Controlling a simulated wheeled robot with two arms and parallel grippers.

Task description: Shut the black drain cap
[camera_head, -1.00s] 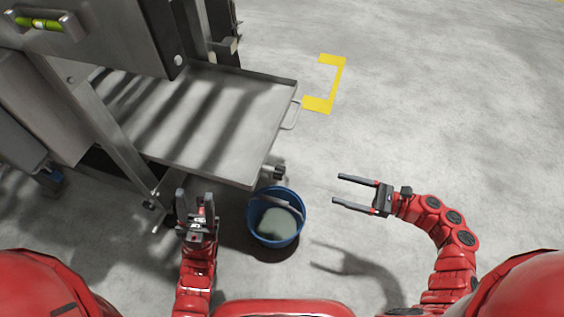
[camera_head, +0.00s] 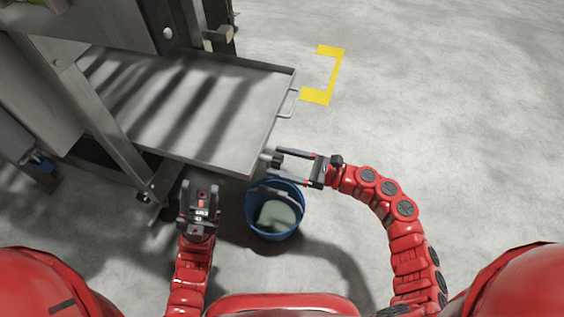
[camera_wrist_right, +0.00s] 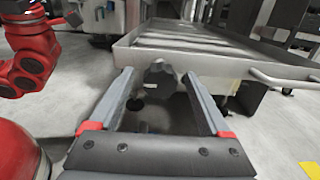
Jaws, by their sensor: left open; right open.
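The black drain cap (camera_head: 276,160) is at the end of a short pipe under the front corner of the steel tray (camera_head: 232,110). In the head view it is small and partly hidden by my right gripper (camera_head: 278,165), which is open with its fingers on either side of it. In the right wrist view a dark, blurred round shape (camera_wrist_right: 160,74), likely the cap, lies between the open fingertips (camera_wrist_right: 158,82). I cannot tell whether the fingers touch it, or how the cap is turned. My left gripper (camera_head: 199,187) is open and empty, left of the bucket.
A blue bucket (camera_head: 250,215) with greyish water stands on the floor below the pipe, just under my right gripper. The tray's handle (camera_head: 290,103) sticks out near my right gripper. A yellow floor mark (camera_head: 318,97) lies beyond. The floor to the right is clear.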

